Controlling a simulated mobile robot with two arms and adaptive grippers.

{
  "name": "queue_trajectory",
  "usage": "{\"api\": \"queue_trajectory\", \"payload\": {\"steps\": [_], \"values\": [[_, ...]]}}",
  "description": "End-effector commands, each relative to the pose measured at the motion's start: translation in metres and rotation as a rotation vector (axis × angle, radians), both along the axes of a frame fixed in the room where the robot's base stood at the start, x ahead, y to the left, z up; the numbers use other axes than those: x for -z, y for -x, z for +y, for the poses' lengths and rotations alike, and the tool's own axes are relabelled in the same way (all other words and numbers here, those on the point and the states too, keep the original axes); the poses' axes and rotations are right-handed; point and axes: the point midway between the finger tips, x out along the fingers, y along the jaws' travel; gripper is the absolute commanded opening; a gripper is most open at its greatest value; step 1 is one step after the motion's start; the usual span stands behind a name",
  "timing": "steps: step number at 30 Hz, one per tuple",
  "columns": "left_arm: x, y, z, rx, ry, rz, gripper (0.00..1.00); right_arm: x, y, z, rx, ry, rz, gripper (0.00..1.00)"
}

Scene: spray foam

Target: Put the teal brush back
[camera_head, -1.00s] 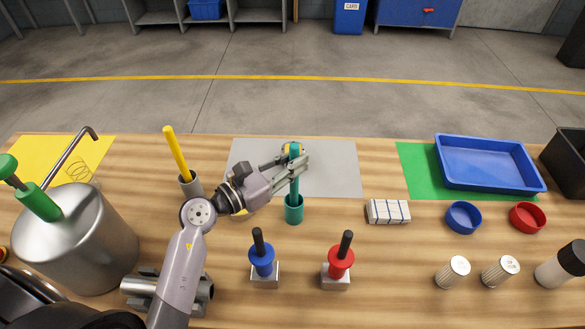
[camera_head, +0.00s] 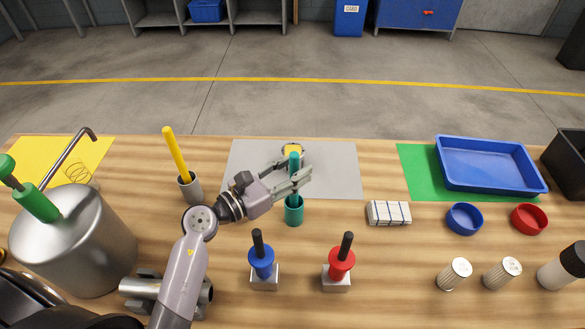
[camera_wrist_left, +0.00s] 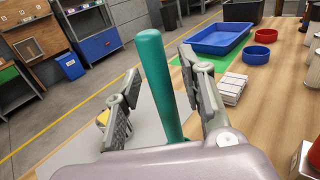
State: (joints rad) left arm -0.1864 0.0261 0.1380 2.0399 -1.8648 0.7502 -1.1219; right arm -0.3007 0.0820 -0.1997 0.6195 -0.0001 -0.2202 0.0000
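The teal brush (camera_head: 294,163) stands upright in the teal cup (camera_head: 293,213) near the middle of the table; its lower end is hidden inside the cup. My left gripper (camera_head: 293,171) is open, with its two fingers apart on either side of the brush handle. In the left wrist view the teal handle (camera_wrist_left: 160,85) rises between the spread fingers (camera_wrist_left: 166,92), with gaps on both sides. My right gripper is not in view.
A yellow brush (camera_head: 175,153) stands in a grey cup (camera_head: 190,188) to the left. A metal tank (camera_head: 75,245) stands far left; a blue tray (camera_head: 488,165) is back right.

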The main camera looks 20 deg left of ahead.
Motion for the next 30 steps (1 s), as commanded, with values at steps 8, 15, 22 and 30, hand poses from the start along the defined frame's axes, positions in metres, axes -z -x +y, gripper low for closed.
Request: {"api": "queue_trajectory", "payload": {"steps": [8,15,22,30], "values": [[-0.003,0.002,0.002,-0.001,-0.001,0.001,0.37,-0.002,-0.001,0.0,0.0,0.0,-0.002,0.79],[0.002,0.04,0.027,-0.001,-0.005,0.003,0.37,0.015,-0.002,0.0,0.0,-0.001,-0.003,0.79],[0.0,0.08,0.051,0.001,-0.004,0.002,0.37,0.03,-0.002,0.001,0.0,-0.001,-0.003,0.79],[-0.004,0.1,0.065,0.001,-0.001,-0.001,0.37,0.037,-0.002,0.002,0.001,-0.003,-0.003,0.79]]}}
